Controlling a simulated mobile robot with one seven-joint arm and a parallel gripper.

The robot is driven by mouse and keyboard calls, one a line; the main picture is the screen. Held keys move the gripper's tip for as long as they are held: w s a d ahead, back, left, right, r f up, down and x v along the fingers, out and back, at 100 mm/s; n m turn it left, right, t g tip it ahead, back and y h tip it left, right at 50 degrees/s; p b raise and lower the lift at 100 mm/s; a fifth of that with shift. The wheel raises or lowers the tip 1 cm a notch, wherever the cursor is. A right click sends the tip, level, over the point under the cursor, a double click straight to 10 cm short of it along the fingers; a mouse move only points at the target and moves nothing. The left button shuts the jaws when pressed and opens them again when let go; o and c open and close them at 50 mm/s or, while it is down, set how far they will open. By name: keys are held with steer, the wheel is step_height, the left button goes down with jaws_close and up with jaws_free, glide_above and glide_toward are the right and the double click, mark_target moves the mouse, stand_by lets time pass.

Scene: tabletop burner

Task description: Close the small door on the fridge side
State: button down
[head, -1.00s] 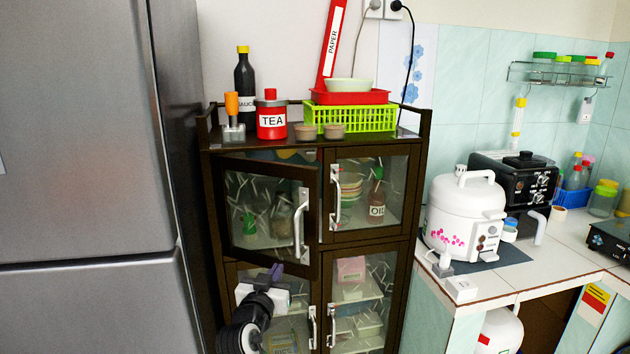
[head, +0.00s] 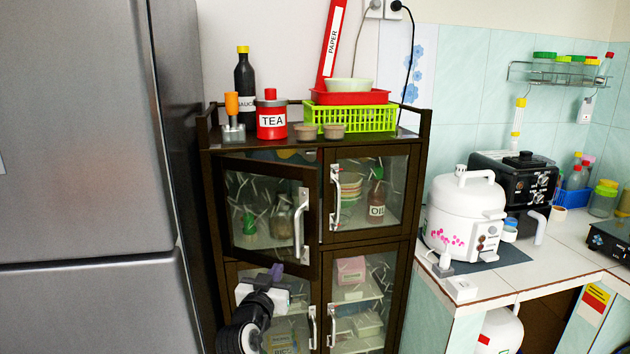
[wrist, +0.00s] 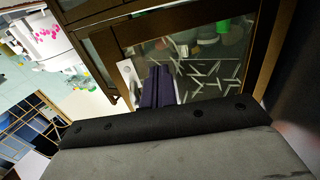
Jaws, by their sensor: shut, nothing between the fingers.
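The small upper-left cabinet door (head: 312,215), dark-framed with a glass pane and a white handle (head: 301,226), stands partly open beside the fridge (head: 80,130). Its handle edge swings out toward the camera. My gripper (head: 277,271) is at the bottom edge of this door, its dark fingers shut and empty, pointing up. In the wrist view my gripper (wrist: 157,85) is in front of the glass of the door (wrist: 190,66), close to the white handle (wrist: 127,80). I cannot tell whether the fingers touch the door.
The upper-right door (head: 368,230) and the lower doors of the cabinet look shut. A tea canister (head: 271,122), a sauce bottle and a green basket (head: 375,118) stand on top. The rice cooker (head: 462,215) is on the tiled counter to the right.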

mark_target(292, 256)
steer(key=shift+w+d, duration=0.35)
steer(key=shift+w, duration=0.2)
stand_by(0.6)
steer(key=shift+w+d, duration=0.35)
steer(key=shift+w, duration=0.25)
steer(key=shift+w+d, duration=0.3)
steer(key=shift+w, duration=0.25)
steer(key=shift+d+b+x, duration=0.2)
steer(key=shift+b+x, duration=0.1)
steer(key=shift+x, duration=1.05)
steer(key=shift+b+x, duration=0.3)
steer(key=shift+x, duration=1)
steer(key=shift+d, duration=0.1)
